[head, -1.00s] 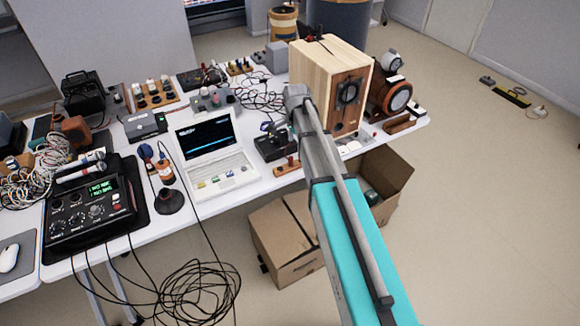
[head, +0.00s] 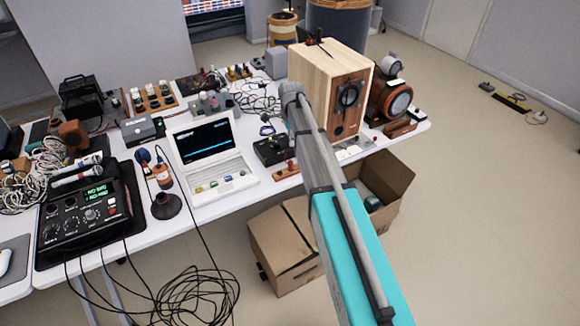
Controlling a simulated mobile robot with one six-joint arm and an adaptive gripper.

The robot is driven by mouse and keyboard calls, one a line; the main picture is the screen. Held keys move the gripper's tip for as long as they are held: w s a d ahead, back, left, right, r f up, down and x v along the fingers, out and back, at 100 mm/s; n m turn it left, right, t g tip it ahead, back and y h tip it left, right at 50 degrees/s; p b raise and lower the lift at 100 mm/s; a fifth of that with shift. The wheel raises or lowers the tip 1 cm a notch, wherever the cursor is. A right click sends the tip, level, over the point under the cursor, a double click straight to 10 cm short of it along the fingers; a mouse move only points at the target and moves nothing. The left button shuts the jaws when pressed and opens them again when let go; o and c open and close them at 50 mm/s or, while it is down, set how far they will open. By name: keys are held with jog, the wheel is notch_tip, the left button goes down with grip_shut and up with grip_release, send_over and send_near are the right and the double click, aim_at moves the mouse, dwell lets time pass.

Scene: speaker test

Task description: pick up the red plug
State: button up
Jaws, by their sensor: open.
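I cannot make out the red plug for certain. A small red and black item (head: 313,40) lies on top of the wooden speaker box (head: 317,83), too small to identify. My arm reaches from the bottom right up to a grey joint in front of the speaker's left edge. My gripper cannot be made out; the arm covers that part of the view.
A white table carries a laptop (head: 207,142), a black mixer (head: 87,212), a microphone on a stand (head: 165,204), a black box (head: 271,150) and many cables. The floor at the right is mostly clear.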

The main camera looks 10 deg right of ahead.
aim_at(291, 161)
jog(key=shift+f+b, duration=4.1)
jog(key=shift+f, duration=0.1)
jog(key=shift+f+b, duration=2.6)
grip_shut()
